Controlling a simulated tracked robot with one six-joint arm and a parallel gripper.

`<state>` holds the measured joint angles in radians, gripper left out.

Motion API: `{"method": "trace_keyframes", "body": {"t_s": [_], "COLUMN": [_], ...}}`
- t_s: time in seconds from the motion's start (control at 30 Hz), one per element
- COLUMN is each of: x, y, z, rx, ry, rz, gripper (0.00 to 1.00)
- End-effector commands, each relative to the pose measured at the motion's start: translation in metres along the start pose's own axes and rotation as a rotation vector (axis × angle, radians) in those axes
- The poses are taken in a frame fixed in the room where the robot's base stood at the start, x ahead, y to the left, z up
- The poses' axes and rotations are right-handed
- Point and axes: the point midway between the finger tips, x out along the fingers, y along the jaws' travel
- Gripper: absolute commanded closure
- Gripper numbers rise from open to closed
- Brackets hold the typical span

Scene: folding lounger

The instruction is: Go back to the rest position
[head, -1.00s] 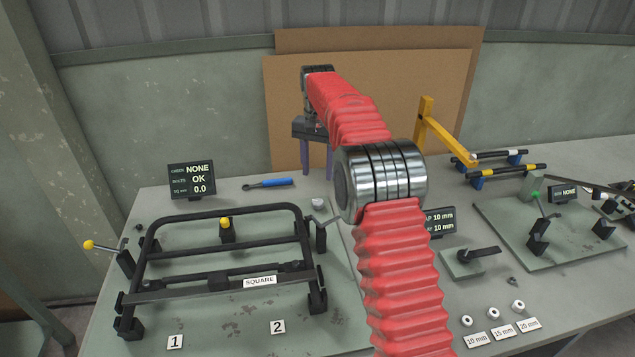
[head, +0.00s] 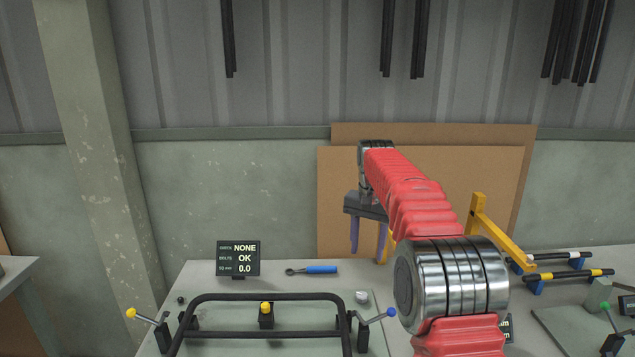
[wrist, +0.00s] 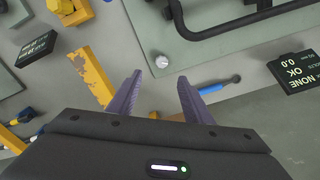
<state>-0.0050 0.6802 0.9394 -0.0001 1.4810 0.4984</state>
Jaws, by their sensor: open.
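My gripper (head: 368,236) hangs from the end of my red-sleeved arm, above the back of the workbench and in front of the brown boards. Its two purple fingers point down, apart and empty. In the wrist view my gripper (wrist: 157,92) shows both fingers spread, with only grey bench surface between them. Nothing is held.
The black tube frame (head: 265,298) sits in its fixture at the front left. A blue-handled tool (head: 312,269) and a display reading NONE, OK, 0.0 (head: 238,258) lie behind it. A yellow bracket (head: 497,232) stands to the right of my arm. The air above the bench is free.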

Motion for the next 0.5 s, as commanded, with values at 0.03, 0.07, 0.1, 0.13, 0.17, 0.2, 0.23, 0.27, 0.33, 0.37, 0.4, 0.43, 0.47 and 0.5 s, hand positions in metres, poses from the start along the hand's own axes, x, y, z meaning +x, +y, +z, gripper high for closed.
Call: {"method": "trace_keyframes", "body": {"t_s": [0.03,0.07,0.1,0.13,0.17,0.2,0.23,0.27,0.33,0.37,0.4,0.43,0.47,0.5], "x": [-0.011,-0.016,-0.022,-0.026,-0.030,-0.036,-0.040,-0.044,-0.053,-0.057,-0.061,-0.064,-0.068,-0.072], "y": [0.004,0.006,0.008,0.011,0.013,0.015,0.018,0.020,0.025,0.028,0.031,0.033,0.036,0.039], "z": [0.006,0.010,0.015,0.018,0.022,0.027,0.031,0.035,0.045,0.049,0.055,0.059,0.064,0.070], "rx": [-0.011,-0.017,-0.025,-0.032,-0.039,-0.047,-0.054,-0.060,-0.076,-0.082,-0.091,-0.098,-0.105,-0.113], "ry": [0.011,0.017,0.023,0.028,0.035,0.041,0.046,0.052,0.065,0.070,0.078,0.083,0.089,0.097], "rz": [-0.006,-0.009,-0.012,-0.015,-0.018,-0.021,-0.024,-0.026,-0.032,-0.034,-0.038,-0.040,-0.042,-0.046], "gripper": [0.54,0.54,0.54,0.54,0.54,0.54,0.54,0.54,0.54,0.54,0.54,0.54,0.54,0.54]}}
